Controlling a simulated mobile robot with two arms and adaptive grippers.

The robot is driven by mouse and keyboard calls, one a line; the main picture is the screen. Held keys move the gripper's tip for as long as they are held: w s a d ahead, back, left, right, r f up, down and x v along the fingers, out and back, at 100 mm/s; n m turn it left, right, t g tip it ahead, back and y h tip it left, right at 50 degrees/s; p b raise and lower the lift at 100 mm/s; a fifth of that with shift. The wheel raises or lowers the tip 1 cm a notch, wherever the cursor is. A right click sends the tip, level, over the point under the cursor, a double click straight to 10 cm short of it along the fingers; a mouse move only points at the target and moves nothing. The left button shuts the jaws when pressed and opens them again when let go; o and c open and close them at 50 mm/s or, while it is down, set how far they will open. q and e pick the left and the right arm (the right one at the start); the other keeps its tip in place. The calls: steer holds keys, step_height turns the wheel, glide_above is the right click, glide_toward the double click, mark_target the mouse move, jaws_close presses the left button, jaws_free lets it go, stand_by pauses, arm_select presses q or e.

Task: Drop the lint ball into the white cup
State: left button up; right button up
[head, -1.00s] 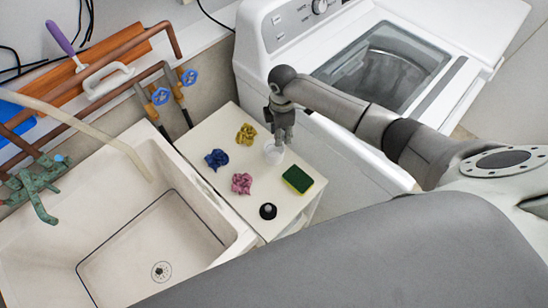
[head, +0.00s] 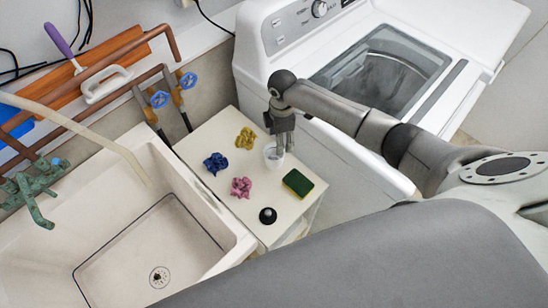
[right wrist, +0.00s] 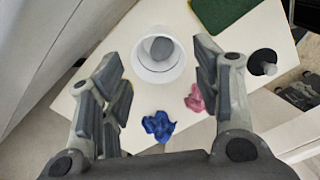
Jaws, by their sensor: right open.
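The white cup (head: 271,160) stands upright on the small white cabinet top. In the right wrist view the cup (right wrist: 159,74) shows from above, with a grey rounded lump (right wrist: 160,48), which looks like the lint ball, inside it. My right gripper (head: 281,148) is above the cup, pointing down, and in the right wrist view its fingers (right wrist: 163,85) are spread wide with nothing between them. The head view does not show the inside of the cup clearly. My left gripper is not in view.
Yellow (head: 245,138), blue (head: 216,162) and pink (head: 241,187) crumpled pieces lie left of the cup. A green sponge (head: 298,183) and a black stopper-like thing (head: 267,215) lie nearer me. A sink (head: 150,240) is left, a washing machine (head: 300,50) behind right.

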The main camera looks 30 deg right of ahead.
step_height(320, 180, up, 12)
stand_by(0.4)
steer(key=shift+f, duration=0.2)
